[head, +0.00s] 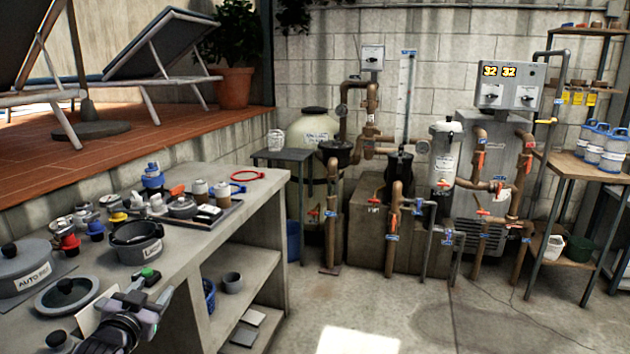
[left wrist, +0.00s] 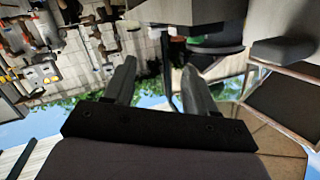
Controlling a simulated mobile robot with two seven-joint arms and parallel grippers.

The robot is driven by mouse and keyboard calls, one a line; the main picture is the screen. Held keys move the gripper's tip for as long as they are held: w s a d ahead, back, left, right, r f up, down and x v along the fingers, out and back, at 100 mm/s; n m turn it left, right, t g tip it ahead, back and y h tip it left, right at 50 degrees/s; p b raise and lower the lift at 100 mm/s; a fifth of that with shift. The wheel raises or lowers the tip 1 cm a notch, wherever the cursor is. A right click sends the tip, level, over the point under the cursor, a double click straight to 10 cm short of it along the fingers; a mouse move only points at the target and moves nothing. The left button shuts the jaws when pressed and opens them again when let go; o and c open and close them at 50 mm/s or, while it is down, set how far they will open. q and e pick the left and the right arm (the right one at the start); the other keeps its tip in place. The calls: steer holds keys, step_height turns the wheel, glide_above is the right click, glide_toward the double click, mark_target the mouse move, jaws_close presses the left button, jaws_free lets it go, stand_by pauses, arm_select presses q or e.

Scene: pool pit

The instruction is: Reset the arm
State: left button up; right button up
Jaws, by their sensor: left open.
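My left gripper (head: 150,290) is low at the left of the head view, over the front edge of the grey counter. It is open. In the left wrist view its two fingers (left wrist: 158,80) stand apart with nothing between them. That view is upside down, with the block wall and pipes at upper left and sky below. A grey pot marked with a label (head: 136,250) stands on the counter just beyond the gripper. My right arm does not show.
The counter (head: 262,196) also carries a pot marked AUTO (head: 24,272), several valve parts and a dark tray (head: 196,222). Lower shelves hold a grey cup (head: 232,283). Pipes and a filter tank (head: 313,150) stand at the wall. The floor (head: 400,310) right of the counter is clear.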

arm_select(q)
steer(key=s+d+f+g+h, duration=0.15)
steer(key=s+d+f, duration=0.35)
steer(key=s+f, duration=0.55)
steer(key=s+d+f+g, duration=0.2)
steer(key=s+d+f, duration=0.2)
steer(key=s, duration=0.7)
steer(key=s+d+f+g+h, duration=0.1)
steer(key=s+d+f, duration=0.3)
steer(key=s, duration=0.8)
step_height(320, 180, down, 3)
steer(key=shift+s+d+r+n+g, duration=0.1)
steer(key=shift+s+d+n+g, duration=0.1)
steer(key=shift+n+g, duration=0.4)
